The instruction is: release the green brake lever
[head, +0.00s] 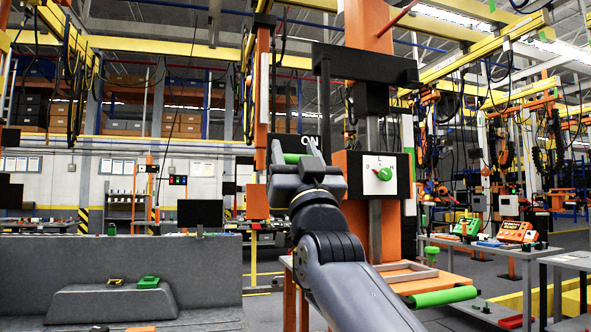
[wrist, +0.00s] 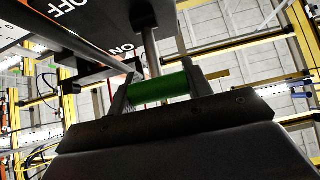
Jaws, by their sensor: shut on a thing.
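A green cylindrical grip, apparently the brake lever's handle (head: 293,158), is in front of the dark post of the orange carrier station in the head view. In the wrist view the green grip (wrist: 158,90) lies crosswise between the two fingers, joined to a dark rod above it. My gripper (head: 296,151) is shut on this grip, arm raised. ON and OFF lettering shows on a dark plate (wrist: 75,25) beside the lever. Part of the lever's mount is hidden behind my gripper.
An orange-framed white panel with a green knob (head: 384,174) stands just right of my gripper. Grey tables (head: 490,252) stand at right; a grey block (head: 110,302) with small items lies at left.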

